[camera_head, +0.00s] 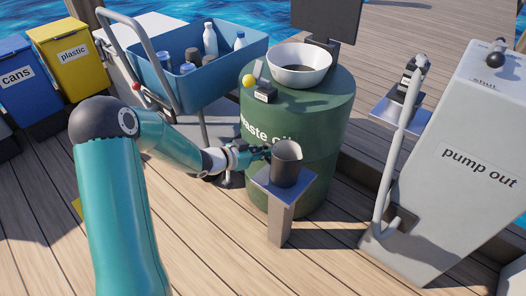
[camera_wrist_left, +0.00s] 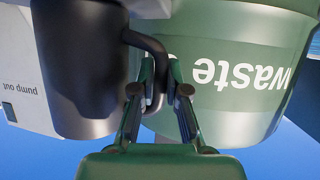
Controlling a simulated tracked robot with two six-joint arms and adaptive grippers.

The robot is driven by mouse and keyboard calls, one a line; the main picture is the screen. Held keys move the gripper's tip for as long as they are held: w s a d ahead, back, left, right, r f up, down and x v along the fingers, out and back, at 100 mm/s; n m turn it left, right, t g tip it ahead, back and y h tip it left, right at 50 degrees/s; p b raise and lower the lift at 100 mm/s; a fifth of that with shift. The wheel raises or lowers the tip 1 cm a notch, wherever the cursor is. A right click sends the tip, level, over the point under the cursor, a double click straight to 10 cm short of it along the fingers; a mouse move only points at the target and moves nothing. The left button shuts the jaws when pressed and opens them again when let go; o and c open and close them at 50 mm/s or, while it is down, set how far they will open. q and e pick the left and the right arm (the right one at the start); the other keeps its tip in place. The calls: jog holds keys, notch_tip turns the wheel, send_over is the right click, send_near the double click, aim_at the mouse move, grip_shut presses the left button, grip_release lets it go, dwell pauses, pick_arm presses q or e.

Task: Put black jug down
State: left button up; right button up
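The black jug (camera_head: 287,163) is upright at the small stand (camera_head: 272,186) with a blue-grey top, in front of the green waste oil drum (camera_head: 322,130). Its base appears to be on the stand's top. My left gripper (camera_head: 262,152) reaches in from the left at the jug's handle. In the left wrist view, which is upside down, the fingers of my left gripper (camera_wrist_left: 161,80) close around the handle of the jug (camera_wrist_left: 82,65). The handle's far side is partly hidden by the fingers. My right gripper is not in view.
A white funnel bowl (camera_head: 299,66) and a yellow ball-topped lever (camera_head: 249,80) are on the drum. A blue cart (camera_head: 185,75) with bottles stands behind my left arm. The grey pump-out unit (camera_head: 455,150) is at right. Wooden deck is free in front.

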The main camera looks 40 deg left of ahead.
pick_arm(q)
jog(key=o, duration=0.4)
jog(key=shift+r, duration=0.2)
jog(key=p+v, duration=0.5)
jog(key=v, duration=0.7)
jog(key=shift+a+f, duration=0.1)
jog(key=shift+f, duration=0.05)
jog(key=shift+s, duration=0.1)
